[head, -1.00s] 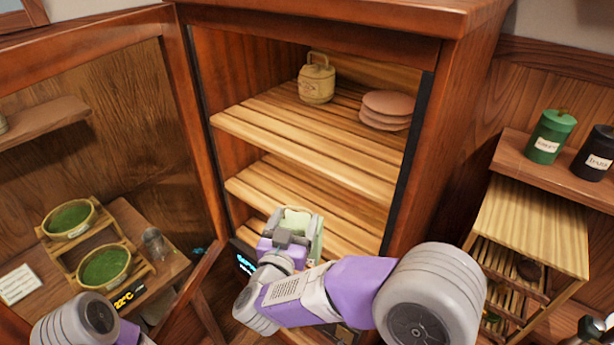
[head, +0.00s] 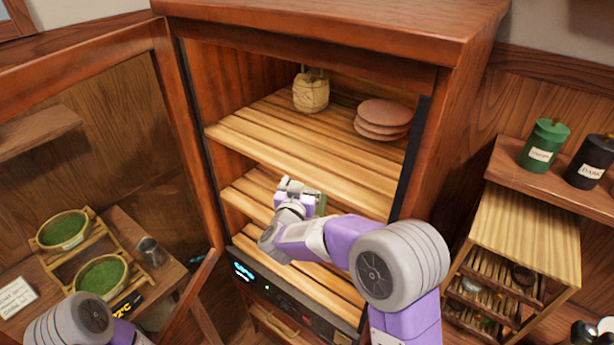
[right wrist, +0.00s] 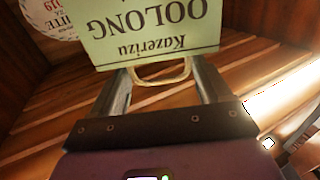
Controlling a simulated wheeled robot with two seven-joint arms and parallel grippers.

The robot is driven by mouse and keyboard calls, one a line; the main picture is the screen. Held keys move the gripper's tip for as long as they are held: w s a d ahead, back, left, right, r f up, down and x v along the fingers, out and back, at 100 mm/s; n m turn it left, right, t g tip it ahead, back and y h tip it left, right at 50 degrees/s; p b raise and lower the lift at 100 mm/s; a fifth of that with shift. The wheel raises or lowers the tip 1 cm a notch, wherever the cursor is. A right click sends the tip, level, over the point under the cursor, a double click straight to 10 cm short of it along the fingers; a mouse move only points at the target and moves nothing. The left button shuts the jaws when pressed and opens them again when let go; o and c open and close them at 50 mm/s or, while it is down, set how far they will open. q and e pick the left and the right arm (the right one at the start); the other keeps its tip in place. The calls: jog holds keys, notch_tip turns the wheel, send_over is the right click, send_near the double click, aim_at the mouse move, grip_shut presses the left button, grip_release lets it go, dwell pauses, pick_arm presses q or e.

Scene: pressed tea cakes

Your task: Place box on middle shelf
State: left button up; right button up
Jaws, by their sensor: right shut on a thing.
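The box is pale green with the label "Kazerizu OOLONG", upside down in the right wrist view (right wrist: 150,30). A beige handle (right wrist: 160,73) on its near side sits between the fingers of my right gripper (right wrist: 155,85), which is shut on it. In the head view my right gripper (head: 300,188) is inside the open cabinet, at about the height of the middle shelf (head: 243,197). Only a green sliver of the box (head: 320,203) shows there; my arm hides the rest. I cannot tell whether the box touches the shelf. My left gripper is out of view.
The lower shelf (head: 320,285) looks bare where visible. The cabinet door (head: 120,150) stands open at left. A round white label (right wrist: 48,15) shows beside the box.

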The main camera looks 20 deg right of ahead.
jog(key=x, duration=0.3)
jog(key=shift+w+d+p, duration=0.15)
jog(key=shift+w+p, duration=0.05)
jog(key=shift+p, duration=0.1)
jog(key=shift+f, duration=0.85)
jog(key=shift+s+r, duration=0.1)
jog(key=shift+f, duration=0.2)
jog(key=o, duration=1.4)
jog(key=shift+o, duration=0.2)
